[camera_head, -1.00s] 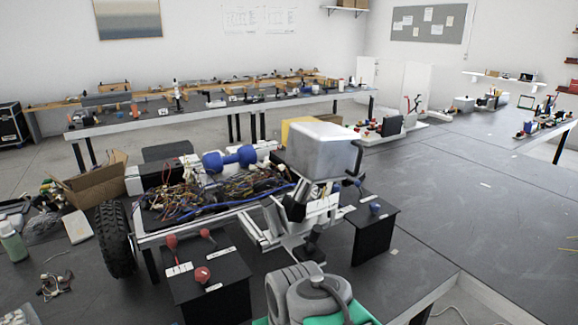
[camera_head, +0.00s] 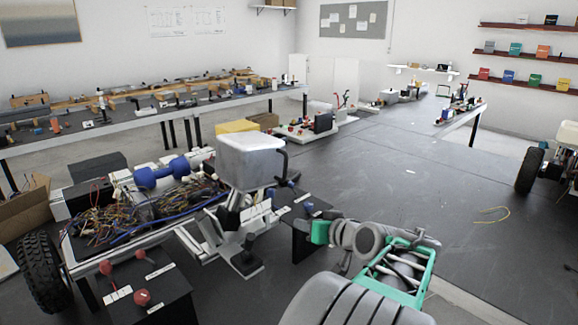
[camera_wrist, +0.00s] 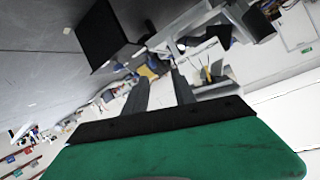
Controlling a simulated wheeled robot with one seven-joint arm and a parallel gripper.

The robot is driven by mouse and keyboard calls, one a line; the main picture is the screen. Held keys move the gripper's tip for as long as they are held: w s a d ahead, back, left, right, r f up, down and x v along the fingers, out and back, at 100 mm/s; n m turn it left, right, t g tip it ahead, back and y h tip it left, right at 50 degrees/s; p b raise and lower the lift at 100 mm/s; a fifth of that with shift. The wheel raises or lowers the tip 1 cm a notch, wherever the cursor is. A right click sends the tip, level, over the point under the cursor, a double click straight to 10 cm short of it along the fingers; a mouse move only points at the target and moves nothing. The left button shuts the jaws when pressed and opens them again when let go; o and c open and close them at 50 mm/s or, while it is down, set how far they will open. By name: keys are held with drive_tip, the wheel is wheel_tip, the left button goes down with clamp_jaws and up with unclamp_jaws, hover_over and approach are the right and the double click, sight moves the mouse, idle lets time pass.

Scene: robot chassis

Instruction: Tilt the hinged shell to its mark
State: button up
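The hinged shell looks to be the pale grey, box-like cover (camera_head: 250,160) on the chassis, with a black handle-like bar (camera_head: 284,160) at its right side. It sits above a white bracket and looks nearly level. No mark for its tilt can be made out. My gripper (camera_wrist: 160,76) shows in the wrist view with two grey fingers apart and nothing between them. In the head view my grey and green arm reaches in at the lower right, apart from the shell; the fingers cannot be made out there.
The chassis carries tangled wires (camera_head: 140,210) and a blue dumbbell-shaped part (camera_head: 160,172). A black box with red knobs (camera_head: 142,297) stands at its front. A black tyre (camera_head: 40,258) is at left.

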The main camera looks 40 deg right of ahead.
sight(286, 168)
wheel_tip(286, 168, up, 12)
drive_tip(key=w+f+n+t, duration=0.1)
drive_tip(key=w+n+t, duration=0.1)
drive_tip(key=t, duration=0.3)
drive_tip(key=shift+h, duration=0.3)
drive_tip(key=w+p, duration=0.1)
drive_tip(key=w, duration=0.1)
drive_tip(key=w+p, duration=0.1)
drive_tip(key=w, duration=0.1)
drive_tip(key=w+d+r, duration=0.1)
drive_tip(key=w, duration=0.2)
drive_tip(key=shift+p, duration=0.4)
drive_tip(key=shift+w+d+f, duration=0.1)
drive_tip(key=shift+w, duration=0.05)
drive_tip(key=shift+c, duration=0.5)
clamp_jaws()
